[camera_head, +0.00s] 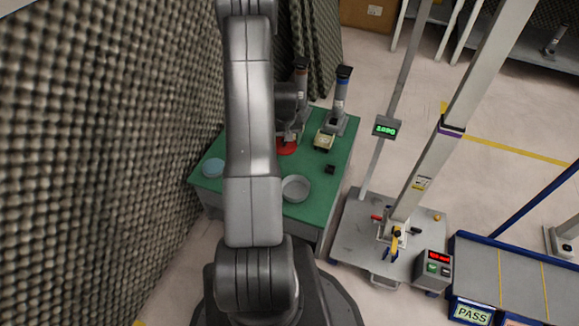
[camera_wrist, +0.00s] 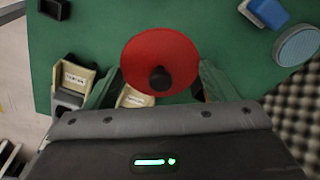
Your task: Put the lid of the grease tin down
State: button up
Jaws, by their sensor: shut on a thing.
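The red round lid (camera_wrist: 160,52) with a dark knob at its middle is between the two fingers of my gripper (camera_wrist: 158,85) in the wrist view. My gripper is shut on it. In the head view the lid (camera_head: 287,148) shows as a red patch beside my arm, over the green table. I cannot tell whether it touches the table top. A round, open grey tin (camera_head: 296,187), probably the grease tin, stands near the table's front edge. It is not in the wrist view.
A blue item (camera_wrist: 268,12) shows in the wrist view. A foam wall (camera_head: 110,130) borders the left.

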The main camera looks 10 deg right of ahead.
jog(key=b, duration=0.2)
send_over(287, 165)
jog(key=f, duration=0.7)
jog(key=shift+s, duration=0.25)
jog(key=shift+f, duration=2)
jog(key=shift+b, duration=0.3)
jog(key=shift+f, duration=0.2)
jog(key=o, duration=1)
jog(key=shift+r, duration=0.1)
jog(key=shift+c, duration=0.2)
jog(key=shift+r, duration=0.1)
jog(key=r+p, duration=0.1)
jog(key=r, duration=0.3)
jog(key=s+r+p, duration=0.1)
jog(key=r, duration=0.3)
jog(key=r+p, duration=0.1)
jog(key=r, duration=0.3)
jog(key=shift+s, duration=0.25)
jog(key=shift+f, duration=0.1)
